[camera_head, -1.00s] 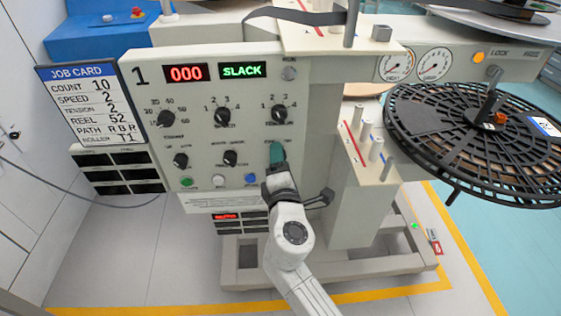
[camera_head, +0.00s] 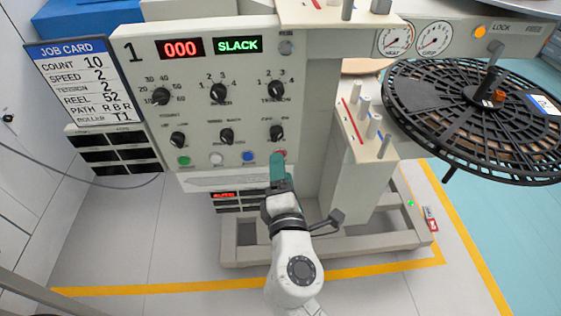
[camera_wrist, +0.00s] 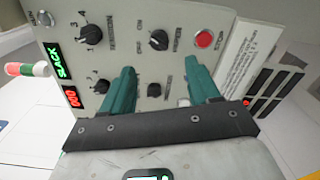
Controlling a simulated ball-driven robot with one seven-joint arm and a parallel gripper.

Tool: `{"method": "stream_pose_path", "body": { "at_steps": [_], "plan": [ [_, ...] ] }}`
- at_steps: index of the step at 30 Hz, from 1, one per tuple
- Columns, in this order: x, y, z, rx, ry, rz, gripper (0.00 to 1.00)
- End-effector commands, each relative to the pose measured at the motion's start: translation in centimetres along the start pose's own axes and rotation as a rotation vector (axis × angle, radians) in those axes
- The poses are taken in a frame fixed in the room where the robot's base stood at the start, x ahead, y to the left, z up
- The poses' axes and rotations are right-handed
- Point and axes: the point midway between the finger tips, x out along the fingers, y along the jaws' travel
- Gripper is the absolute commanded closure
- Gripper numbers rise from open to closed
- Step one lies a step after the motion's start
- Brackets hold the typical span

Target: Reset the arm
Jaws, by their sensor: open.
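My gripper (camera_head: 278,163) is open and empty, its teal fingers in front of the lower right of the control panel (camera_head: 205,120). In the wrist view the two fingers (camera_wrist: 163,72) stand apart with nothing between them but the panel behind. A red button (camera_head: 281,153) shows just above the fingertips in the head view and beyond the right finger in the wrist view (camera_wrist: 204,39). I cannot tell whether a finger touches the panel. The red display (camera_head: 182,48) reads 000 and the green one (camera_head: 238,45) reads SLACK.
A job card (camera_head: 85,85) hangs left of the panel. Several black knobs (camera_head: 218,93) and green, white and blue buttons (camera_head: 249,156) are on the panel. A post block with pegs (camera_head: 365,140) and a large black reel (camera_head: 475,115) stand to the right.

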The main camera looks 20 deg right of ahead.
Motion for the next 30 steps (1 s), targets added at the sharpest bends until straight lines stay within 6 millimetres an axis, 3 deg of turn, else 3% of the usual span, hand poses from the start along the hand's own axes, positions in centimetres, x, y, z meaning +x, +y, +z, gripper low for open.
{"method": "stream_pose_path", "body": {
  "at_steps": [18, 20, 25, 30],
  "plan": [
    [-0.2, 0.0, 0.3, 0.008, -0.005, -0.006, 0.39],
    [-0.3, -0.3, 1.5, 0.053, -0.029, -0.041, 0.39],
    [-1.7, -3.8, 8.6, 0.357, -0.192, -0.282, 0.39],
    [-6.8, -9.4, 14.7, 0.736, -0.409, -0.628, 0.39]
  ]
}}
